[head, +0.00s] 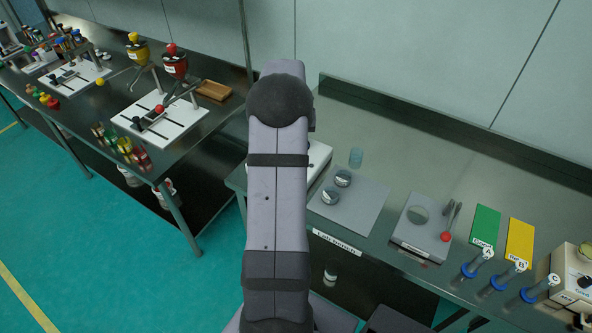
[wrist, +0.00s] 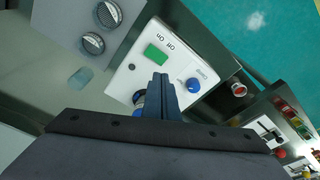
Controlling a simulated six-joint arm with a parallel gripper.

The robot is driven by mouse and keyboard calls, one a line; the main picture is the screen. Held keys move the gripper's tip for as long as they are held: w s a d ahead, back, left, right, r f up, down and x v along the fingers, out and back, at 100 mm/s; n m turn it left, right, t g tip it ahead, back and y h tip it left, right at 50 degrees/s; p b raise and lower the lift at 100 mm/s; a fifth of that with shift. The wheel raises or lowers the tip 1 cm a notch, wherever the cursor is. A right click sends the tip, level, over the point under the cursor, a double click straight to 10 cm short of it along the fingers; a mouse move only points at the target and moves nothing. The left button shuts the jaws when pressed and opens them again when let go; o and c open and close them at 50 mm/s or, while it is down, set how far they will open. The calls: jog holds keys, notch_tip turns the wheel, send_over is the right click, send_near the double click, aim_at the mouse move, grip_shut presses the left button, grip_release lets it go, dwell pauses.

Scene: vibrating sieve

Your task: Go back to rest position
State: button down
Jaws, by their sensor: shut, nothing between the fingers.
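My gripper (wrist: 161,84) is shut and empty in the wrist view, its two dark fingers together. It is in front of a white control box (wrist: 172,65) with a green button (wrist: 155,54) marked "On", a blue knob (wrist: 193,85) and another blue part mostly hidden behind the fingers. I cannot tell whether the fingers touch the box. In the head view my raised arm fills the middle and hides my gripper. Only the right edge of the white box (head: 318,163) shows there, beside the arm.
A scale (head: 420,229), green card (head: 485,226), yellow card (head: 519,241) and blue-based tubes (head: 497,277) stand farther right. Another bench (head: 105,93) is left.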

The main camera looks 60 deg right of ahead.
dwell(0.3)
jog(key=s+a+f, duration=0.1)
jog(key=a+f, duration=0.1)
jog(key=a, duration=0.1)
jog(key=s+a+f+y, duration=0.1)
jog(key=s+a+f, duration=0.1)
jog(key=a, duration=0.1)
jog(key=s+a+f+g+y, duration=0.1)
jog(key=s+a+f, duration=0.1)
jog(key=a+f, duration=0.1)
jog(key=shift+s, duration=0.1)
jog(key=s+a+r+n+g, duration=0.1)
jog(key=a+n, duration=0.1)
jog(key=a, duration=0.7)
jog(key=s+a+r+n, duration=0.1)
jog(key=a+n, duration=0.1)
jog(key=a, duration=0.7)
jog(key=s+a+r+n+g, duration=0.1)
jog(key=a+r+n, duration=0.1)
jog(key=a, duration=0.7)
jog(key=w+a+r+n+t, duration=0.1)
jog(key=w+a+r+n, duration=0.1)
jog(key=a, duration=0.3)
jog(key=w+a+r+n+t, duration=0.1)
jog(key=w+a+n, duration=0.1)
jog(key=a+n, duration=0.2)
jog(key=shift+a+r+b, duration=0.35)
jog(key=shift+a, duration=0.05)
